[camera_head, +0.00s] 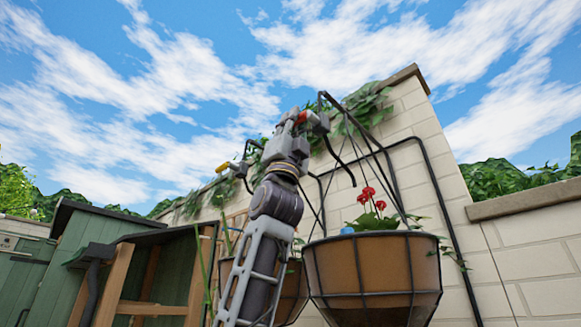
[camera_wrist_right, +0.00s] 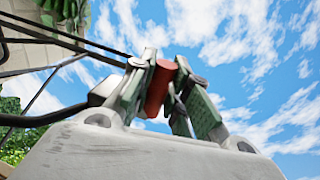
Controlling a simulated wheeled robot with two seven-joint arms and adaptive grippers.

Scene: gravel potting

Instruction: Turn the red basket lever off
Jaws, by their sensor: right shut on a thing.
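My right gripper (camera_head: 300,120) is raised at the top of the hanging bracket, and its jaws are shut on the red lever (camera_head: 303,117). In the right wrist view the red lever (camera_wrist_right: 159,88) is a short red cylinder between the two green-padded fingers (camera_wrist_right: 165,62). The lever sits by the black bracket, above and left of the brown hanging basket (camera_head: 372,275) with red flowers (camera_head: 371,197). The gripper and arm hide part of the lever and its mount. My left gripper is not in view.
A yellow lever (camera_head: 222,167) is on another bracket to the left. A second basket (camera_head: 292,290) hangs partly behind my right arm. Black bars and hangers run close to the gripper along the brick wall (camera_head: 450,200). Open sky lies above.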

